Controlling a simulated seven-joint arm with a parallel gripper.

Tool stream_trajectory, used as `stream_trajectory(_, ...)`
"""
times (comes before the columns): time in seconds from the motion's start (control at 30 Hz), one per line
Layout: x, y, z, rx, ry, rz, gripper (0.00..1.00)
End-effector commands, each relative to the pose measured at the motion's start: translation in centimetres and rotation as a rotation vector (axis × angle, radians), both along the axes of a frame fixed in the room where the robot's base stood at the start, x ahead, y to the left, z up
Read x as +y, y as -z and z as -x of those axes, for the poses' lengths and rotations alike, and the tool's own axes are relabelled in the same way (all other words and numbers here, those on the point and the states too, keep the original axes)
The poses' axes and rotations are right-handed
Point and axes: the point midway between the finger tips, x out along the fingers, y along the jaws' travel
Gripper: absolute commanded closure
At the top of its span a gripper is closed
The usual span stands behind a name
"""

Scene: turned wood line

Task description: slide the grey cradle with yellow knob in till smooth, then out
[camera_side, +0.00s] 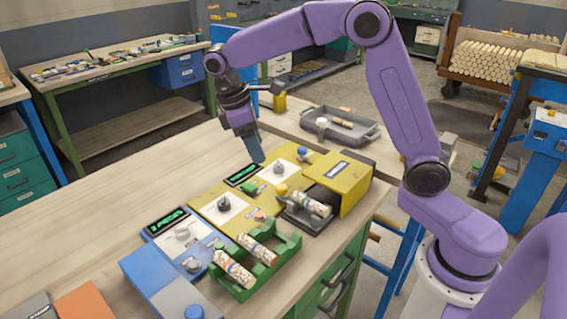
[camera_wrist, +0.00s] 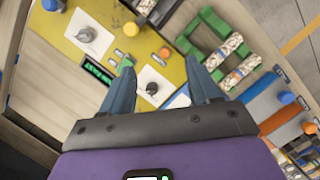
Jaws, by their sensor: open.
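The grey cradle (camera_side: 298,218) stands at the mouth of the yellow machine housing (camera_side: 342,178), outside it, with a speckled turned wood piece (camera_side: 312,204) lying in it. Its yellow knob (camera_side: 281,189) is on the side toward the control panel. In the wrist view the cradle is cut off at the top edge, with the yellow knob (camera_wrist: 131,29) just beside it. My gripper (camera_side: 258,160) is open and empty, above the panel and apart from the knob. In the wrist view the open fingers (camera_wrist: 162,72) spread over the yellow panel.
A green rack (camera_side: 285,252) holds two more wood pieces in front. The yellow panel (camera_side: 240,222) carries dials, buttons and a green-lit display (camera_side: 243,174). A blue unit (camera_side: 150,270) stands to the left. A grey tray (camera_side: 365,132) lies behind.

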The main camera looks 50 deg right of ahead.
Motion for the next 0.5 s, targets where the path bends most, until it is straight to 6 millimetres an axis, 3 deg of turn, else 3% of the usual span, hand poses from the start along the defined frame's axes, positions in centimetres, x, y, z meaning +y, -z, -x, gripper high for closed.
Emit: stream_trajectory(0.5, 2.0, -0.4, 7.6, -0.066, -0.076, -0.065, 0.39)
